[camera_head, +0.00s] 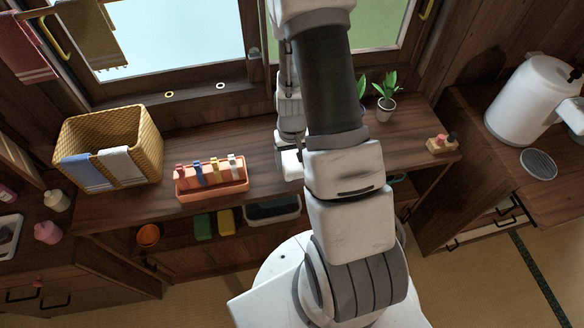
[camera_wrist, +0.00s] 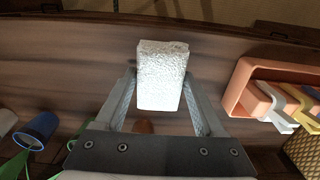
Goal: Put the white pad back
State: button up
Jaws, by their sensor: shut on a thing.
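The white pad (camera_wrist: 162,76) is a rough-surfaced block in the middle of the wrist view. My gripper (camera_wrist: 162,95) is shut on it, with one finger on each side. The pad is over the wooden counter; I cannot tell whether it touches the wood. In the head view my arm hides most of the gripper, and the pad cannot be made out there. A green pad-like block (camera_head: 203,226) and a yellow one (camera_head: 226,220) sit side by side on the shelf below the counter.
An orange caddy (camera_head: 213,190) with several coloured-topped items stands on the counter, left of my arm. A wicker basket (camera_head: 145,137) with cloths is further left. A dark, light-rimmed tray (camera_head: 262,217) and orange bowl (camera_head: 148,235) are below. A potted plant (camera_head: 385,106) stands right.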

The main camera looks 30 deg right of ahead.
jog(key=shift+f, duration=1.95)
jog(key=o, duration=1.2)
jog(key=shift+f, duration=0.1)
jog(key=shift+c, duration=0.2)
notch_tip(320, 180, up, 12)
jog(key=shift+r, duration=0.15)
jog(key=a+r+t, duration=0.2)
jog(key=a+r, duration=0.1)
jog(key=r, duration=0.6)
notch_tip(320, 180, up, 14)
jog(key=n+t, duration=0.2)
send_over(292, 169)
jog(key=s+a, duration=0.4)
jog(key=a, duration=0.4)
jog(key=s+a+r+n+t, duration=0.1)
jog(key=s+r, duration=0.4)
jog(key=s, duration=0.1)
jog(key=shift+a+t, duration=0.2)
jog(key=shift+t, duration=0.1)
